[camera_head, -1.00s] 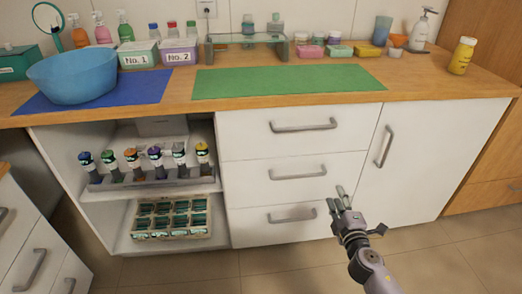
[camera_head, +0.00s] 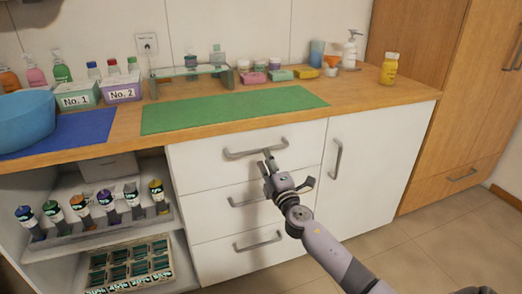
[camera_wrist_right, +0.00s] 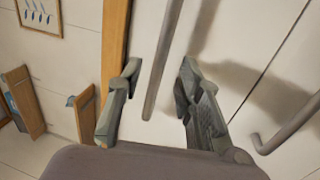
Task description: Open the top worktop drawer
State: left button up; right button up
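The top worktop drawer (camera_head: 215,170) is shut, its white front flush with the cabinet face. Its grey bar handle (camera_head: 240,154) runs across the upper part. My right gripper (camera_head: 270,157) is at the right end of this handle in the head view. In the right wrist view the two fingers of my right gripper (camera_wrist_right: 157,92) are spread apart, with the handle bar (camera_wrist_right: 166,60) showing between them. No grip on the bar shows, and I cannot tell how deep it lies between the fingers. My left gripper is not in view.
Two lower drawers (camera_head: 215,223) sit below, with handles. A white door (camera_head: 375,165) with an upright handle is to the right. Open shelves with bottles (camera_head: 107,210) are at the left. The worktop (camera_head: 345,105) holds a green mat, blue mat, bowl and bottles.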

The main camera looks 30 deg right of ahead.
jog(key=shift+x, duration=2.6)
jog(key=shift+c, duration=0.3)
grip_shut()
